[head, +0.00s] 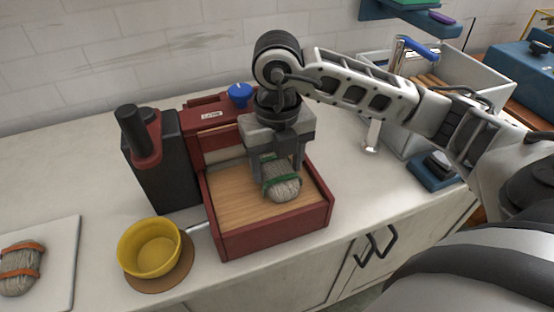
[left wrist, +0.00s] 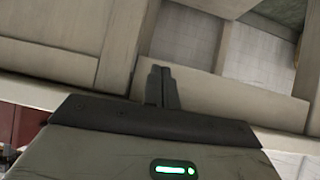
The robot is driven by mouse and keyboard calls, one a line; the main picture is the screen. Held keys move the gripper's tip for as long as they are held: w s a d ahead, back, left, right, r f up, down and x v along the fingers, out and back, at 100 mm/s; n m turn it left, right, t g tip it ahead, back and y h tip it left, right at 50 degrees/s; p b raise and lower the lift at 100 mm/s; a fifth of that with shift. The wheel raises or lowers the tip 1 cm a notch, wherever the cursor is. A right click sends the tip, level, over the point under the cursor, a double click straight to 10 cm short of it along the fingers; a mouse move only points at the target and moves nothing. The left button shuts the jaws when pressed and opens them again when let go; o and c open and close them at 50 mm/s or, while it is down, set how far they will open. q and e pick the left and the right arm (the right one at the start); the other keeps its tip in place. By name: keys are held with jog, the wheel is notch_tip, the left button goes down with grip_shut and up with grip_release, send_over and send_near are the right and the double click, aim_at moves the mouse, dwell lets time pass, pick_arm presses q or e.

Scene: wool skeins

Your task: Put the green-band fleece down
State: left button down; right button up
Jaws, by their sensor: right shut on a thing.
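The green-band fleece (head: 284,190) is a grey-beige skein with green bands. In the head view it is between the fingers of my right gripper (head: 277,174), which is shut on it from above. The fleece is over the wooden floor of a red-walled box (head: 270,238), near its right side; I cannot tell whether it touches the floor. My left gripper (left wrist: 162,88) shows only in the left wrist view, its two fingers together with nothing visible between them.
A black and red device (head: 160,165) stands left of the box. A yellow bowl (head: 150,250) sits on a brown round mat at the front. A skein with orange bands (head: 20,268) lies on a white board (head: 62,262) at far left. A sink (head: 455,75) is at back right.

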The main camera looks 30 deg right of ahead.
aim_at(278, 169)
pick_arm(q)
jog(key=shift+f, duration=0.15)
pick_arm(e)
jog(key=o, duration=1)
jog(key=shift+f, duration=0.1)
jog(key=shift+c, duration=0.2)
jog(key=shift+r, duration=0.25)
pick_arm(q)
jog(key=shift+s+a+r+p, duration=0.15)
jog(key=shift+r+p, duration=0.2)
jog(key=shift+p, duration=0.4)
pick_arm(e)
notch_tip(278, 169, up, 12)
pick_arm(q)
jog(key=shift+r, duration=0.1)
pick_arm(e)
jog(key=shift+f, duration=0.15)
